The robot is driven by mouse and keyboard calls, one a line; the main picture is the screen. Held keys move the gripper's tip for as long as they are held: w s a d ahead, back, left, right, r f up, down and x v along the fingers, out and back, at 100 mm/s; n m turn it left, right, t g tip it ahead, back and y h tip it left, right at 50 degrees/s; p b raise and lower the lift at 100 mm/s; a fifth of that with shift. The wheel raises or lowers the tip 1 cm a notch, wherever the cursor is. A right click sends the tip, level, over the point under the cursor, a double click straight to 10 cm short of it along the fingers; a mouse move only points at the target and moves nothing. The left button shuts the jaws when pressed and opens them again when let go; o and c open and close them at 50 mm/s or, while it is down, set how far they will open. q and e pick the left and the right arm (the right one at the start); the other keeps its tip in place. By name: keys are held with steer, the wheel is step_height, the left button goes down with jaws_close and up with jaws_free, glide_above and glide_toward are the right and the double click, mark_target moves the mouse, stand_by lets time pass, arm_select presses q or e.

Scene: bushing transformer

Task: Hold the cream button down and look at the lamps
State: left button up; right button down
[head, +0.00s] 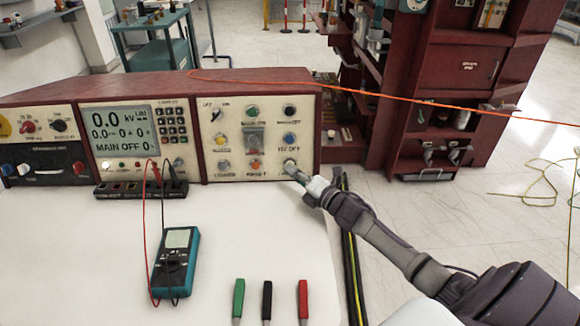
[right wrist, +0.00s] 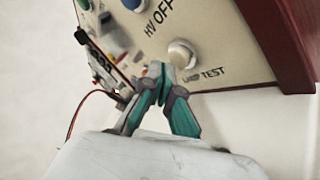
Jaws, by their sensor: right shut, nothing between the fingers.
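The cream button (head: 289,164) is at the lower right of the right-hand control panel. In the right wrist view the cream button (right wrist: 181,54) has "LAMP TEST" printed beside it. My right gripper (head: 297,174) reaches in from the right, its tip close to the button and partly over it in the head view. In the right wrist view the right gripper (right wrist: 165,72) has its teal fingers shut and empty, just beside the button in the picture. I cannot tell whether they touch. An orange-red lamp or button (head: 255,165) shows on this panel. My left gripper is out of view.
The display (head: 123,130) reads "0.0 kV" and "MAIN OFF". A blue button (head: 289,138) sits above the cream one. A teal multimeter (head: 176,262) lies on the white tabletop (head: 255,235). Several coloured clips lie at the front. An orange cable (head: 420,102) crosses behind.

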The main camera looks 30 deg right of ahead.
steer(key=shift+w+d+f+b, duration=0.2)
steer(key=shift+w+d+b, duration=0.15)
steer(key=shift+w+b, duration=0.15)
stand_by(0.8)
stand_by(0.9)
steer(key=shift+s+a+r+p, duration=0.25)
steer(key=shift+s+a+p, duration=0.2)
steer(key=shift+s+p, duration=0.3)
steer(key=shift+a, duration=0.1)
steer(key=shift+s+a+r+p, duration=0.15)
steer(key=shift+s+p, duration=0.15)
steer(key=shift+p, duration=0.1)
steer(key=shift+s+a+r+p, duration=0.2)
steer(key=shift+s+a+p, duration=0.15)
steer(key=shift+s+p, duration=0.15)
steer(key=shift+s+a+r+p, duration=0.15)
steer(key=shift+s+a+p, duration=0.2)
steer(key=shift+s, duration=0.2)
steer(key=shift+s+a+r+p, duration=0.1)
steer(key=shift+s+a+p, duration=0.3)
steer(key=shift+s, duration=0.25)
